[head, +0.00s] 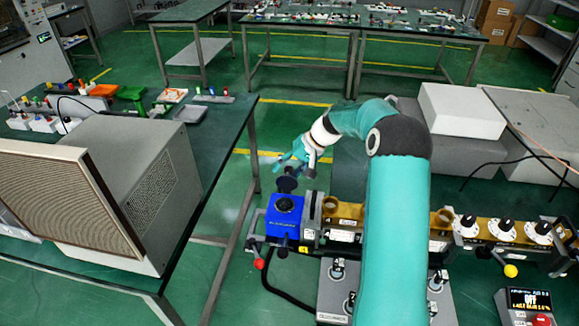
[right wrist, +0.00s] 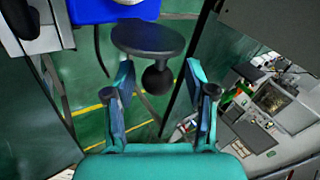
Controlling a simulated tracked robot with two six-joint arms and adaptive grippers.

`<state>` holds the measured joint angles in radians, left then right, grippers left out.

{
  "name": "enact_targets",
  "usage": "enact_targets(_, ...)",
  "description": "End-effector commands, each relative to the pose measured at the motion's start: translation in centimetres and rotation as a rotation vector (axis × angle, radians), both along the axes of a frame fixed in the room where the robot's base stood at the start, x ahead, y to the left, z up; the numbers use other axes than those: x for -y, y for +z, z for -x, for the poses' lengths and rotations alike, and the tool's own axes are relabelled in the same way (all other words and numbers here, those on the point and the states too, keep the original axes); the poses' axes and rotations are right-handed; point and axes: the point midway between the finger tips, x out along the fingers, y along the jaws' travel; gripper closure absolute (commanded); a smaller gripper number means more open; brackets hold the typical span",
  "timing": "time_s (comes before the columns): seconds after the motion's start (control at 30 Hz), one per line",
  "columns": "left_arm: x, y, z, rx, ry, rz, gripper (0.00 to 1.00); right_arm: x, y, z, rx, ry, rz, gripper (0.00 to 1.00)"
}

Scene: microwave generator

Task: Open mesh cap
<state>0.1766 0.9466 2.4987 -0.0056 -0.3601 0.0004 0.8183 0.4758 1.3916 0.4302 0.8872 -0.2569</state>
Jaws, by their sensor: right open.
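A black round cap (head: 286,183) with a ball-shaped knob is beside the blue box-like unit (head: 285,215) at the left end of the brass waveguide line. In the right wrist view its disc (right wrist: 148,37) lies just below the blue unit (right wrist: 112,10), with the knob (right wrist: 157,78) pointing toward my gripper. I take this to be the mesh cap; no mesh shows. My right gripper (head: 294,163) is open at the cap. In the wrist view its fingers (right wrist: 160,84) stand on either side of the knob, and contact cannot be told. My left gripper is not in view.
A beige box with a slatted front (head: 65,195) stands on the left table. The waveguide line with black dials (head: 502,229) runs right from the blue unit. White boxes (head: 462,110) sit behind it. A floor gap separates the left table from the blue unit.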

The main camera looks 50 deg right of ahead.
Motion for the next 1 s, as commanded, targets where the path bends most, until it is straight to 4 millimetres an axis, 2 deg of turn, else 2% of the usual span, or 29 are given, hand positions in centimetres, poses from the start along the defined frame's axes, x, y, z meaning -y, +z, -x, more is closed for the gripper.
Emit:
enact_targets(0.13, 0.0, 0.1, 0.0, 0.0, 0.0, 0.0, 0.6, 0.1, 0.3, 0.2, -0.001, 0.0, -0.001, 0.45)
enact_targets(0.27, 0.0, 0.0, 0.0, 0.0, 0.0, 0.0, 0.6, 0.5, 1.6, 0.9, 0.001, -0.002, 0.001, 0.45)
enact_targets(0.7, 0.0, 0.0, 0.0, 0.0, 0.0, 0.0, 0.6, 2.5, 8.3, 5.0, 0.001, -0.003, 0.002, 0.45)
enact_targets(0.83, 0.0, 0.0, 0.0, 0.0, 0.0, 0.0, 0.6, 2.7, 9.5, 5.6, 0.0, -0.001, 0.002, 0.45)
enact_targets(1.0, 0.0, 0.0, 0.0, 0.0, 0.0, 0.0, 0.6, 2.8, 9.9, 5.9, 0.0, -0.001, -0.001, 0.45)
